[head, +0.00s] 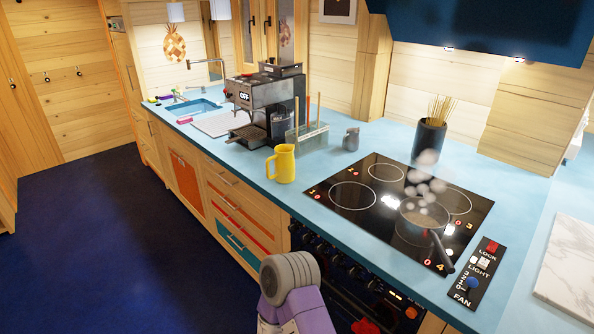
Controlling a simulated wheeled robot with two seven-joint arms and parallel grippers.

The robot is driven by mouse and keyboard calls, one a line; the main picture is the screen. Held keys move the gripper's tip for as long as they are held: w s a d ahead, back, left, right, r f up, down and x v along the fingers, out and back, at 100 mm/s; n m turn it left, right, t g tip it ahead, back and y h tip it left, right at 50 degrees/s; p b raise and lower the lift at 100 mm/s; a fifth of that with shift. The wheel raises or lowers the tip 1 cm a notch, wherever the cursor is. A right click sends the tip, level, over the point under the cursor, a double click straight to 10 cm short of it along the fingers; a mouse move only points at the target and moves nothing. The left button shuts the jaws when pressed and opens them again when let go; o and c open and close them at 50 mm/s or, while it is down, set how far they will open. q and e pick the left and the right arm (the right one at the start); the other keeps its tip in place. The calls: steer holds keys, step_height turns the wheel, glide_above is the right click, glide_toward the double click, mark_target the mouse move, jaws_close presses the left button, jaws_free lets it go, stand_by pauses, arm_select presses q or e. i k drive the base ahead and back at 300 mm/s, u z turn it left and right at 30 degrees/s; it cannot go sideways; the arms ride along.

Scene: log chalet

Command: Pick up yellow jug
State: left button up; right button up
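The yellow jug (284,164) stands upright on the light blue counter (250,160), close to its front edge. It is left of the black cooktop and in front of the coffee machine. Its handle points left in the head view. One of my arms shows at the bottom centre, below and in front of the counter, as a grey rounded part on a purple link. No gripper fingers show on it. Nothing touches the jug.
A steaming pan (422,214) sits on the cooktop (365,205), its handle pointing to the front. The coffee machine (262,105), a glass holder (307,137) and a small grey pot (351,139) stand behind the jug. The floor (110,240) on the left is clear.

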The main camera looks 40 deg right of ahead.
mark_target(285, 165)
steer(key=z, duration=0.3)
steer(key=i, duration=0.45)
steer(key=z, duration=1.15)
